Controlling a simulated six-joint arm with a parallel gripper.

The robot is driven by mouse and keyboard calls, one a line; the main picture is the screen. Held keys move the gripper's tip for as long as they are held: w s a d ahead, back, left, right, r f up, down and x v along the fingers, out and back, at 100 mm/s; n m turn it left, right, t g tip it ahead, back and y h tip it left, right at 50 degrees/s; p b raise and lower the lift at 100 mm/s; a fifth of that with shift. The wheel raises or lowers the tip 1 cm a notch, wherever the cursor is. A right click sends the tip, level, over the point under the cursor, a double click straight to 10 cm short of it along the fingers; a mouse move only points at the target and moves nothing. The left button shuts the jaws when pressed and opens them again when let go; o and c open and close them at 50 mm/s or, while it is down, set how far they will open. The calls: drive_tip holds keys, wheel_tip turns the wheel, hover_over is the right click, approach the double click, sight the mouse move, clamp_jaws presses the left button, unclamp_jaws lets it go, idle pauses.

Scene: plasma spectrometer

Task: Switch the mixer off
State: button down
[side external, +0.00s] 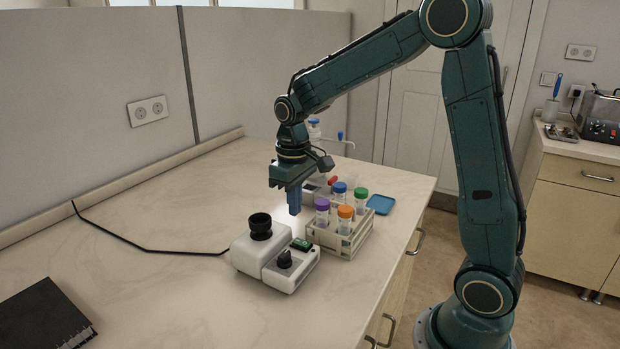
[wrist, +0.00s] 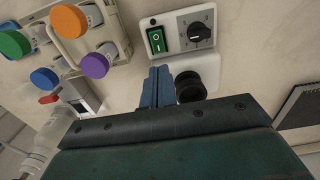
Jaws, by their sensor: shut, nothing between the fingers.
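The mixer (side external: 250,254) is a white box on the bench with a black cup-shaped top (side external: 260,226). It has a green rocker switch (side external: 301,244) and a black dial (side external: 284,259). In the wrist view the green switch (wrist: 157,40) shows a white mark, and the dial (wrist: 201,33) is beside it on the panel. My gripper (side external: 294,208) points down above the bench, behind the mixer in the side view and apart from it. Its blue fingers (wrist: 159,86) are shut and empty. In the wrist view they lie just below the switch and beside the black top.
A rack (side external: 348,245) of tubes with purple, orange, blue and green caps stands close to the mixer's right. A blue tray (side external: 381,204), a bottle (side external: 314,131) and a small device (wrist: 80,96) are nearby. A black cable (side external: 150,249) runs left. A dark notebook (side external: 45,318) lies front left.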

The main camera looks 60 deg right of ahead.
sight(296, 240)
drive_tip(key=shift+f, duration=3.5)
drive_tip(key=shift+w+f, duration=0.1)
drive_tip(key=shift+f, duration=0.05)
drive_tip(key=shift+s, duration=0.3)
drive_tip(key=shift+s+r, duration=0.3)
drive_tip(key=shift+s, duration=0.2)
drive_tip(key=shift+r, duration=0.15)
